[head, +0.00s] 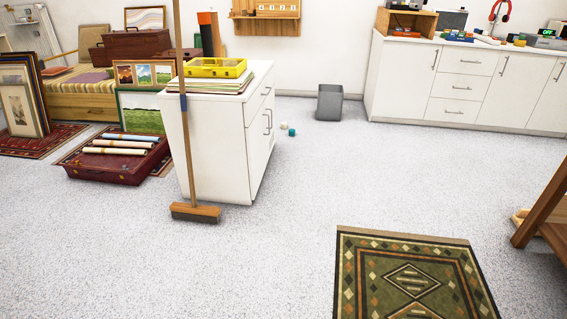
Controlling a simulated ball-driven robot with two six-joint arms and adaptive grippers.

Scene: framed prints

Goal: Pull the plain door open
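A low white cabinet (216,150) stands left of the middle. Its right face shows at a steep angle, with a drawer (260,101) above doors (262,140) that have metal handles; they look shut. Along the back wall at the right, a long white cabinet has a wide door (403,82) at the left, a stack of drawers (460,86) beside it and more doors (511,92) to the right. All look shut, with bar handles. I cannot tell which door is the plain one. Neither of my grippers is in view.
A broom (194,211) leans against the low cabinet's front. An open red suitcase (105,170) with rolled prints lies left. A green rug (410,270) lies in front; the middle floor is clear.

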